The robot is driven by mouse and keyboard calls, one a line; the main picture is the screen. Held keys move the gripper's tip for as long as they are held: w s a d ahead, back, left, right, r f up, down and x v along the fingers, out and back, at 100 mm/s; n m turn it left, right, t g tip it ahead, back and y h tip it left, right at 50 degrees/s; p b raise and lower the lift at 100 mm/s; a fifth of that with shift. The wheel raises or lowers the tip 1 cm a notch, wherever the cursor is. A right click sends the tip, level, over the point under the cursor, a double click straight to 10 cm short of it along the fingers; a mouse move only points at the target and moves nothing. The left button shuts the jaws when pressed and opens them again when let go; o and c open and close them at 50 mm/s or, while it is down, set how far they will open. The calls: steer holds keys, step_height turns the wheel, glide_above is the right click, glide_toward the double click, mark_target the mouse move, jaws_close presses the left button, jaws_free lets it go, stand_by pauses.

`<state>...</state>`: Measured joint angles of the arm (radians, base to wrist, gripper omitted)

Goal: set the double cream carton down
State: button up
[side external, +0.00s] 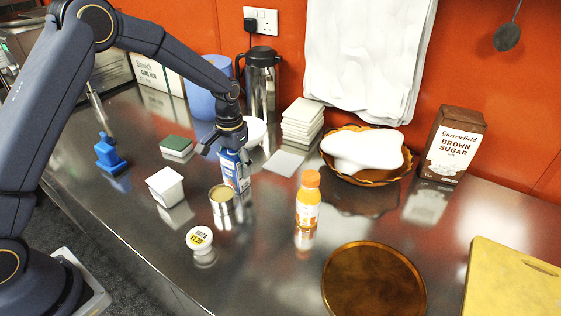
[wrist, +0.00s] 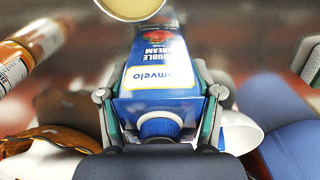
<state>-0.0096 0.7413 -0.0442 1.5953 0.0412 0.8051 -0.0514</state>
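The double cream carton (side external: 236,172) is blue and white with a blue cap. It stands roughly upright under my gripper (side external: 229,146), behind a small open tin. In the wrist view the carton (wrist: 160,78) sits between the two fingers of my gripper (wrist: 158,112), whose pads press against its sides near the cap. The carton's base is close to the steel counter (side external: 274,257); the tin partly hides that area, so I cannot tell if it touches.
A tin (side external: 222,203), a white tub (side external: 166,187) and an orange bottle (side external: 308,203) stand nearby. A white bowl (side external: 256,132) is just behind my gripper, with a stack of white tiles (side external: 301,122) to its right. The counter's front middle is mostly clear.

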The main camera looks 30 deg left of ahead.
steer(key=shift+o, duration=1.4)
